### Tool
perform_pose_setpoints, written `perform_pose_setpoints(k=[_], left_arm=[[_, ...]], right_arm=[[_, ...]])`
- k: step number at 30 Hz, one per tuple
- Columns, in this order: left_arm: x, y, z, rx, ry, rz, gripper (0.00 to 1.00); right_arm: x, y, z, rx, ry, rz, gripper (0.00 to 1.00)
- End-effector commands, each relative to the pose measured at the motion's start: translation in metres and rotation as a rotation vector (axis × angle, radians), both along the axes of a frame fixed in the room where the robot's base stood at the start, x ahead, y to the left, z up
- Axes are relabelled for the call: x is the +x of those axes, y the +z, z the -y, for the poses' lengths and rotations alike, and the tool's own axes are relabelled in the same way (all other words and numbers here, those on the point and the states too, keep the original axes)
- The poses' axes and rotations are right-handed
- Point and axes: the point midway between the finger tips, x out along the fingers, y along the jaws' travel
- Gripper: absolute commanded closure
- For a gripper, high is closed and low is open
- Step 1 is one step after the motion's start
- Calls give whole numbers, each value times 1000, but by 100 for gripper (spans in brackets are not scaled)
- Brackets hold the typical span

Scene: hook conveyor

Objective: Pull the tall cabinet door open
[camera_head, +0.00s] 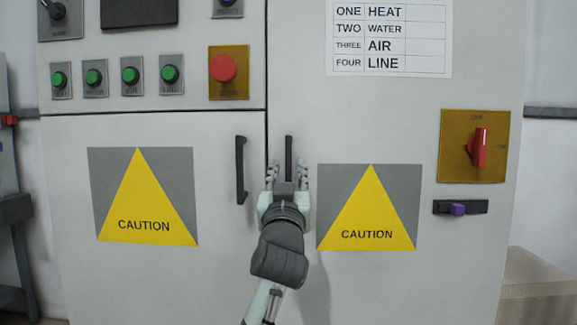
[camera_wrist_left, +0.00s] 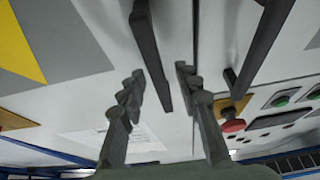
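The tall cabinet door (camera_head: 350,120) is the wide light-grey panel on the right in the head view, and it looks shut. Its dark vertical handle (camera_head: 289,150) is near its left edge; the handle also shows in the left wrist view (camera_wrist_left: 151,50). My left gripper (camera_head: 287,172) is open in front of the handle, with one finger on each side and a gap to both. The handle's lower part is hidden behind the gripper. In the left wrist view the handle's end lies between the open fingers (camera_wrist_left: 160,80). My right gripper is not in view.
A second dark handle (camera_head: 240,170) is on the lower left door (camera_head: 75,270), close to the gripper's left. Green buttons (camera_head: 130,75) and a red button (camera_head: 223,68) sit above. A red switch (camera_head: 479,147) and a purple-knobbed latch (camera_head: 458,209) are on the tall door's right side.

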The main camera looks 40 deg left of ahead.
Motion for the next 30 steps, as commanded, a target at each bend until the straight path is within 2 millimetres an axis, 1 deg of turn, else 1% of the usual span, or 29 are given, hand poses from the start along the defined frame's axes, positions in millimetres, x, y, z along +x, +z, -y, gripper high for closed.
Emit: perform_pose_setpoints(k=[4, 11, 18, 19, 30], left_arm=[[5, 2, -3, -1, 0, 0, 67], [6, 2, -4, -1, 0, 0, 67], [6, 2, -3, -1, -1, -1, 97], [6, 2, -3, -1, 0, 0, 100], [6, 2, -4, -1, 0, -2, 100]], right_arm=[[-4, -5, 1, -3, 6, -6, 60], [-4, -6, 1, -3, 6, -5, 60], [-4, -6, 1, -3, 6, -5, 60], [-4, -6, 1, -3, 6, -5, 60], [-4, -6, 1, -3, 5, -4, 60]])
